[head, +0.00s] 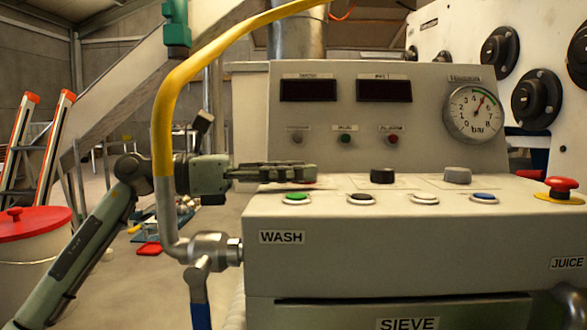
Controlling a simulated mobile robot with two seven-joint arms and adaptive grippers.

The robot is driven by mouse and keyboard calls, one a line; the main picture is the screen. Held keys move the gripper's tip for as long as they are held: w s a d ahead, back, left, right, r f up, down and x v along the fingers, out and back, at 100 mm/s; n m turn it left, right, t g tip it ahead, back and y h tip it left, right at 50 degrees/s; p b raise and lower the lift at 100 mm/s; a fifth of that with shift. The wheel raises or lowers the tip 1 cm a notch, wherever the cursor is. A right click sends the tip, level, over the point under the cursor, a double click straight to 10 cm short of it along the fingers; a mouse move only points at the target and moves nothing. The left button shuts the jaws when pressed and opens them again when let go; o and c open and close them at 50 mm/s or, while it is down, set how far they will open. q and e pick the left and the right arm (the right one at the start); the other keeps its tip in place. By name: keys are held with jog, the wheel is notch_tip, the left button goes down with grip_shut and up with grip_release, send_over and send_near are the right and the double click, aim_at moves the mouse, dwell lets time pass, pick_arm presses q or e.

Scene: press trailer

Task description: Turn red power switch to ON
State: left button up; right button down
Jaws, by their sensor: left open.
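My left gripper (306,173) reaches in from the left, level, over the left end of the grey control box's top (338,185). Its fingers point right and are open, seen edge-on. A small reddish patch (311,183) shows just under the fingertips; it may be part of the red power switch, which is otherwise hidden behind the fingers. I cannot tell whether the fingers touch it, and its ON or OFF position cannot be read. My right gripper is not in view.
A black knob (382,175) and a grey knob (457,175) stand right of the fingertips. Green, black, white and blue buttons line the front edge. A red emergency stop (561,187) is at the right. A yellow-sleeved pipe (163,130) rises in front of my left arm.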

pick_arm(q)
jog(key=c, duration=1.2)
jog(key=shift+o, duration=0.2)
